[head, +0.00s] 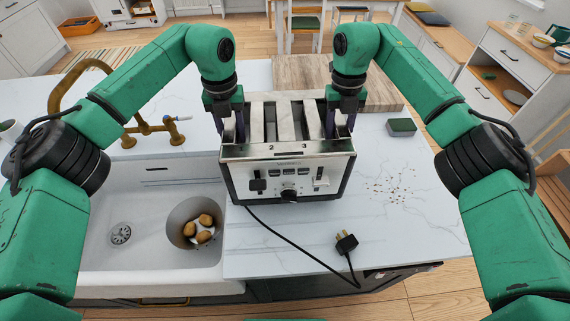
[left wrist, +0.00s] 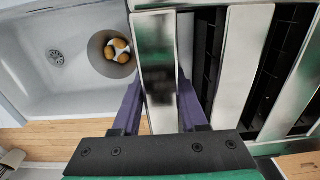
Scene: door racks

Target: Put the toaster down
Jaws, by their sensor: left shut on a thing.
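The silver toaster (head: 287,165) with black trim is upright over the white marble counter (head: 405,225), near the sink edge. I cannot tell whether its underside touches the counter. Its black cord runs down to a plug (head: 346,241) lying near the counter's front. My left gripper (head: 232,130) is shut on the toaster's left top wall; the left wrist view shows the fingers (left wrist: 160,100) on both sides of a metal strip. My right gripper (head: 340,125) is at the toaster's right top edge, with its fingertips partly hidden, so its grip is unclear.
The white sink (head: 125,215) at left holds a grey bowl (head: 178,230) with potatoes and eggs. A brass tap (head: 155,130) stands behind it. A wooden board (head: 385,95) lies behind the toaster. A green sponge (head: 402,126) and crumbs (head: 390,190) are at right.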

